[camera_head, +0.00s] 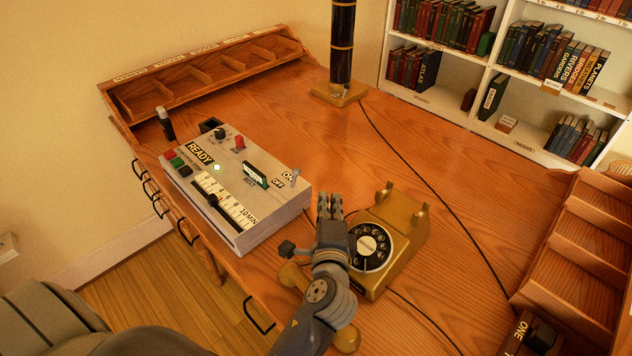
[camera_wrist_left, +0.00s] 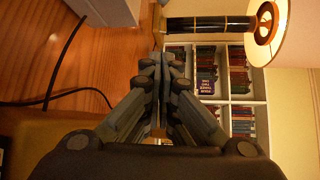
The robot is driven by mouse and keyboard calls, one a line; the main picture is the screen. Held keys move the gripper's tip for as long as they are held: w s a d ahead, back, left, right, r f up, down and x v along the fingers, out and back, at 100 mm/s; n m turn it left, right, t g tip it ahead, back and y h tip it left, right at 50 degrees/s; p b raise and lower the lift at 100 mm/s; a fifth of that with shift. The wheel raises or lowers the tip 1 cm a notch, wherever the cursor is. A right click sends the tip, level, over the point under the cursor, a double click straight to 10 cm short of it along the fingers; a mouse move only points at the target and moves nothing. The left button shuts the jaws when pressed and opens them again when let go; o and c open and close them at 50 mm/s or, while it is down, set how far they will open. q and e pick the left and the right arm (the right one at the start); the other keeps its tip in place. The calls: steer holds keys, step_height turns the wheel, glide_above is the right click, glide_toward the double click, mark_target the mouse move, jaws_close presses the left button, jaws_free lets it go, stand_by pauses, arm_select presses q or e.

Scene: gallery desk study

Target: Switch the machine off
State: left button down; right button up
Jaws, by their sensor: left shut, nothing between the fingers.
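The machine (camera_head: 240,218) is a pale grey box on the desk, left of centre in the head view, with a READY label, a small bright light and a slider beside a minute scale. Its toggle switch (camera_head: 294,178) stands at the right end beside the ON and OFF labels; which way it leans is hard to tell. My left gripper (camera_head: 330,203) is shut and empty, right of the machine and apart from the switch. In the left wrist view its fingers (camera_wrist_left: 165,60) are together, and a pale box corner, likely the machine (camera_wrist_left: 105,10), shows at the top left. My right gripper is not seen.
A gold dial telephone (camera_head: 405,225) stands close to the right of my left gripper, its handset lying partly behind my arm. A lamp column (camera_head: 342,45) stands at the back, with black cords across the desk. Wooden racks (camera_head: 215,65) line the edges. The desk's back middle is clear.

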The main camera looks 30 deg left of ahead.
mark_target(295, 177)
arm_select(q)
steer(key=w+a+p, duration=0.2)
steer(key=w+a, duration=0.4)
steer(key=a, duration=0.1)
steer(key=shift+w+f+p, duration=0.15)
steer(key=shift+f+p, duration=0.2)
steer(key=shift+f, duration=0.1)
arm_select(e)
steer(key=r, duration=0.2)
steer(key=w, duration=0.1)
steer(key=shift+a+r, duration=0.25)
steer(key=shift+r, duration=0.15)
arm_select(q)
steer(key=shift+b, duration=0.55)
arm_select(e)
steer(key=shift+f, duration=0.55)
arm_select(q)
steer(key=shift+s+a+r+n+t+b, duration=0.15)
steer(key=shift+s+n+t+b, duration=0.1)
steer(key=shift+n+t+b, duration=0.25)
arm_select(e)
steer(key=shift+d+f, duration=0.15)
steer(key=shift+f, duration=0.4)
